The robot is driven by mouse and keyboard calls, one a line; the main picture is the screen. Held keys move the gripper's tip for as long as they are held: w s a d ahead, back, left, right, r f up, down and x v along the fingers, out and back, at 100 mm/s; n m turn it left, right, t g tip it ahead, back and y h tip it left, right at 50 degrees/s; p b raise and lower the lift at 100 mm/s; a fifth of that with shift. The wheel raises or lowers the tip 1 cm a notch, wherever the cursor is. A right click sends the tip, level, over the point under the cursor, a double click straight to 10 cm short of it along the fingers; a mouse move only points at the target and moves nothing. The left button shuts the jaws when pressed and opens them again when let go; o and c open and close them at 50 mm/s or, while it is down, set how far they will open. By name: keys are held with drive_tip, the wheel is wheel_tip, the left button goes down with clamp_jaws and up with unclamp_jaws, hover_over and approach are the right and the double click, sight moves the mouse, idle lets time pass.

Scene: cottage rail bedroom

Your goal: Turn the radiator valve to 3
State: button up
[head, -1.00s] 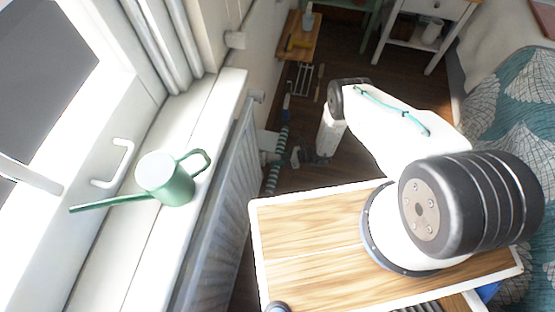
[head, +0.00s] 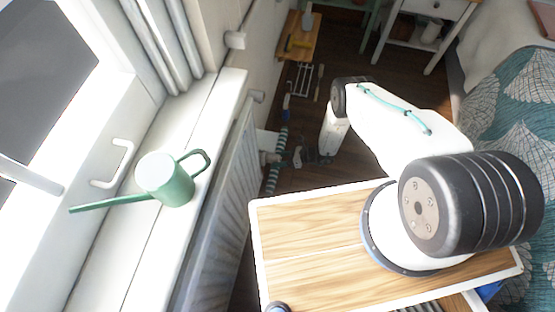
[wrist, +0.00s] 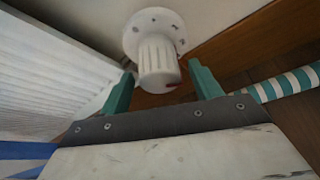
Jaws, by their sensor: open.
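The white ribbed radiator valve knob (wrist: 157,62) is in the upper middle of the wrist view, on a wider round collar (wrist: 155,30) with small dark marks. A red mark shows near its lower right edge. The numbers are too small to read. My gripper (wrist: 160,74) is open, its green fingers on either side of the knob's near end; I cannot tell whether they touch it. In the head view my gripper (head: 306,157) is low by the floor, just right of the valve (head: 267,141) at the far end of the white radiator (head: 222,215).
A green-and-white striped roll (head: 277,172) lies beside the radiator, right of the knob in the wrist view. A green watering can (head: 172,178) stands on the windowsill. A wooden bench (head: 299,35) is further back. A bed (head: 505,100) is at right.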

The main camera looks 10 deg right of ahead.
drive_tip(key=v, duration=0.6)
drive_tip(key=shift+d, duration=0.35)
drive_tip(key=shift+s+r, duration=0.1)
drive_tip(key=shift+r, duration=0.05)
